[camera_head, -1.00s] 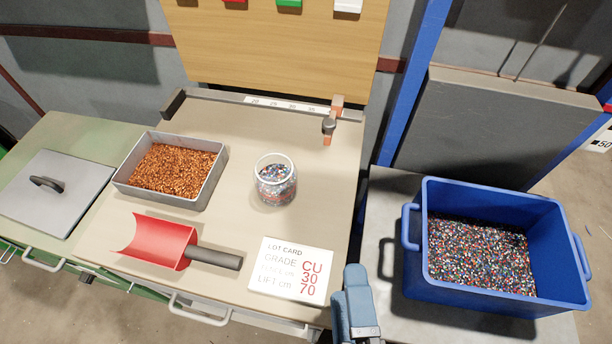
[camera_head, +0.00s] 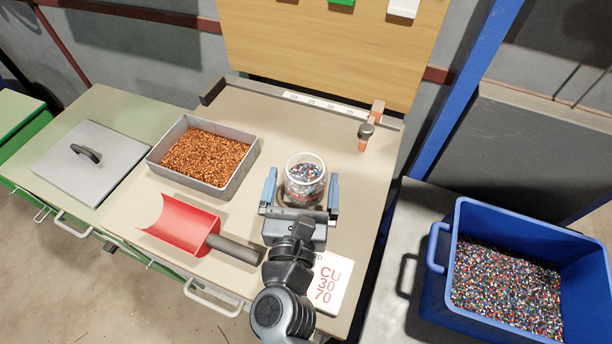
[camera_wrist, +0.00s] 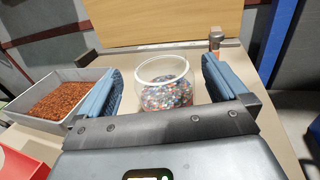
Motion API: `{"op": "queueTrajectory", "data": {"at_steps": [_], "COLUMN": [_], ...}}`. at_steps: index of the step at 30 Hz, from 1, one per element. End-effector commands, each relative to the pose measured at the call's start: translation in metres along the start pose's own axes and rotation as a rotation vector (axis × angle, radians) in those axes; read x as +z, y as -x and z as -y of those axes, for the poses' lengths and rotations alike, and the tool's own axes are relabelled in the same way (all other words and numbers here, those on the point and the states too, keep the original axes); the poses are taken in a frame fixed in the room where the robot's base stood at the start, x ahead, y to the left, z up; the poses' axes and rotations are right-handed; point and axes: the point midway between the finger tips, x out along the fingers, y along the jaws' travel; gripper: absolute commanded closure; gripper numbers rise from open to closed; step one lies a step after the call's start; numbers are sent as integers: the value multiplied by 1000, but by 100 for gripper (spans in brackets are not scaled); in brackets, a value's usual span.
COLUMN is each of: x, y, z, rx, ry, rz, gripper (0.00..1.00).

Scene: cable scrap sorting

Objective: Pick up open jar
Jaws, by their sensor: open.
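The open jar (camera_head: 306,178) is clear with a white rim and no lid. It stands upright on the beige bench, partly filled with multicoloured granules. My gripper (camera_head: 301,190) is open, with one blue finger on each side of the jar's near part. In the wrist view the jar (camera_wrist: 165,86) sits between and just beyond the two fingers (camera_wrist: 160,85), with gaps visible on both sides. The lower front of the jar is hidden by my gripper's body in the wrist view.
A grey tray of copper granules (camera_head: 183,178) and a red scoop (camera_head: 185,225) lie to the left. A lot card (camera_head: 329,283) lies partly under my arm in the picture. A clamp-like stop (camera_head: 367,130) stands behind right. A blue crate (camera_head: 447,292) is at right.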

Motion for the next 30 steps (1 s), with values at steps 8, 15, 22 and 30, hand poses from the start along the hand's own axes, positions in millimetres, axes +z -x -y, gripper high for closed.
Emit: {"op": "queueTrajectory", "data": {"at_steps": [8,15,22,30], "x": [1,0,0,0], "y": [-33,-47,-48,-48], "z": [2,1,0,0], "rx": [-3,-1,-1,-1], "ry": [3,2,3,3], "rz": [1,0,0,0], "gripper": [0,0,0,24]}}
